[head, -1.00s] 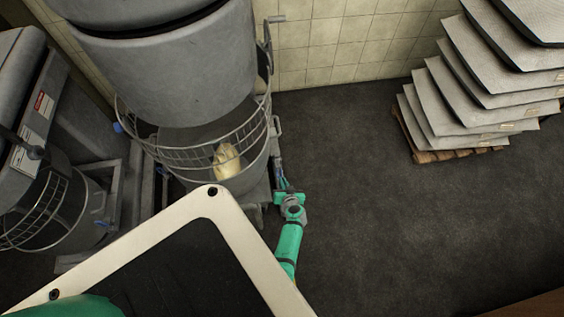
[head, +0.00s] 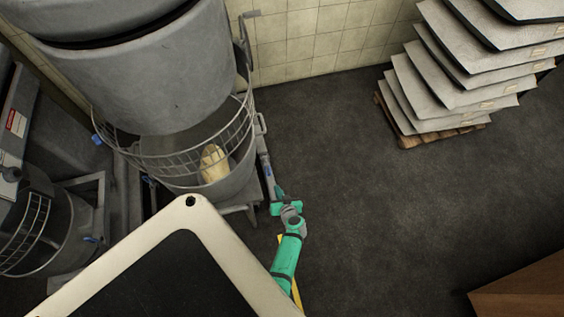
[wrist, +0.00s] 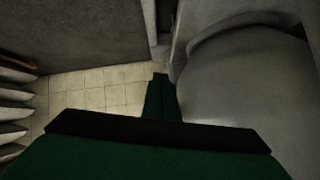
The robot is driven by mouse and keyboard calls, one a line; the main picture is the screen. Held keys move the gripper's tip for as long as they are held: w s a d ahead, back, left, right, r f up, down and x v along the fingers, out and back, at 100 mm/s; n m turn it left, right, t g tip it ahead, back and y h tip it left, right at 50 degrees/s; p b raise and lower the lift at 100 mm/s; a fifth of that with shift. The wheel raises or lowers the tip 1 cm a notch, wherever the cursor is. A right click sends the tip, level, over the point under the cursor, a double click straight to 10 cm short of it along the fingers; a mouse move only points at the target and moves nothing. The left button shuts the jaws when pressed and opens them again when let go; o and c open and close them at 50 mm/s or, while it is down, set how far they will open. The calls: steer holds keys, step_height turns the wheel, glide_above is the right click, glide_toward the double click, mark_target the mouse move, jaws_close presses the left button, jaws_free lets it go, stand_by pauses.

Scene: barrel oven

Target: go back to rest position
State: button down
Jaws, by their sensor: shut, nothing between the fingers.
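My gripper (head: 277,203) is green and sits at the end of my green arm, just right of the mixer. It is shut and holds nothing. In the wrist view its closed fingers (wrist: 160,90) point ahead, with the rounded grey mixer body close on the right. In the head view the large grey mixer (head: 150,75) stands at the upper left, with a wire guard (head: 190,160) around its bowl. A pale lump of dough (head: 214,163) shows inside the bowl. I cannot tell whether the gripper touches the mixer's edge.
A stack of pale sacks (head: 450,85) lies on a wooden pallet (head: 430,136) at the upper right. A second machine (head: 40,220) stands at the far left. A wooden surface (head: 525,295) shows at the lower right. Dark floor (head: 370,200) is clear in the middle.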

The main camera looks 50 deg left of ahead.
steer(key=s+d+f, duration=0.1)
steer(key=d+f, duration=0.3)
steer(key=shift+s+d, duration=0.3)
steer(key=s+d+r+m+t+h, duration=0.2)
steer(key=s+d+r, duration=0.15)
steer(key=d, duration=0.35)
steer(key=s+d+r+m+t+h, duration=0.2)
steer(key=s+d+r, duration=0.1)
steer(key=d+r, duration=0.3)
steer(key=s+d+r+m+t+h, duration=0.1)
steer(key=s+d+r+m+h, duration=0.2)
steer(key=d, duration=0.5)
steer(key=s+d+r+m+t+h, duration=0.1)
steer(key=d+r+t, duration=0.1)
steer(key=r, duration=0.9)
steer(key=s+d+r+m+t+h, duration=0.1)
steer(key=d+r, duration=0.3)
steer(key=r, duration=0.8)
steer(key=s+d+r+m+t+h, duration=0.1)
steer(key=s+d+r+t, duration=0.1)
steer(key=r, duration=0.9)
steer(key=shift+s+d+r+t, duration=0.3)
steer(key=shift+d+r+t, duration=0.1)
steer(key=shift+t, duration=0.2)
